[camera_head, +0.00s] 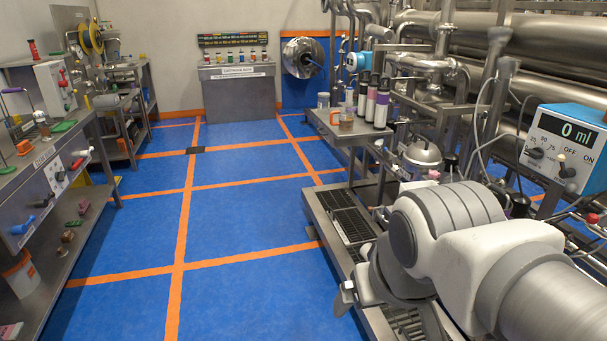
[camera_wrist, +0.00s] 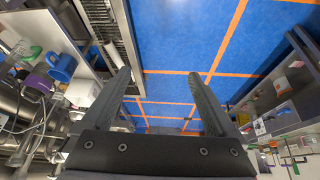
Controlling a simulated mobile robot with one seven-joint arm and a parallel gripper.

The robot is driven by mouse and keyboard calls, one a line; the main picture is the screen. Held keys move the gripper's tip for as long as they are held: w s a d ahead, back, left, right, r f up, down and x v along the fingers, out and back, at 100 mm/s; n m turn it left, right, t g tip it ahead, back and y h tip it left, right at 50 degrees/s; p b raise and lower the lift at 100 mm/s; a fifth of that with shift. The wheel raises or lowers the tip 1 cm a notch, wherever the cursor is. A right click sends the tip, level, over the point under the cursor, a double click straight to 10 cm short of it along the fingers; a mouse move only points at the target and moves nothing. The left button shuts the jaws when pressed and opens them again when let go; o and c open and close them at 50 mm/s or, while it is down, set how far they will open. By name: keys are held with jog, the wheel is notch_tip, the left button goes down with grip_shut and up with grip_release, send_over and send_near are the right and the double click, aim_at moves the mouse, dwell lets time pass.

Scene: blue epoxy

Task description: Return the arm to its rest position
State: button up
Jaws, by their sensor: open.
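My arm (camera_head: 470,250) reaches in from the lower right of the head view, folded over the metal bench on the right. My gripper (camera_head: 346,298) shows only in part there, low beside the bench's floor-side edge.
The bench (camera_head: 318,205) with grates stands close to my arm. Bottles (camera_head: 381,105) and a dosing box (camera_head: 565,145) stand nearby. A workbench (camera_head: 60,160) lines the left. The blue floor (camera_head: 230,215) between is clear.

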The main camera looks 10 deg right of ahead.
jog(key=shift+s+a+r, duration=0.15)
jog(key=shift+a+r, duration=0.15)
jog(key=shift+a, duration=0.25)
notch_tip(320, 180, up, 16)
jog(key=p, duration=1.5)
jog(key=shift+f, duration=0.25)
jog(key=c, duration=0.7)
jog(key=shift+d, duration=0.25)
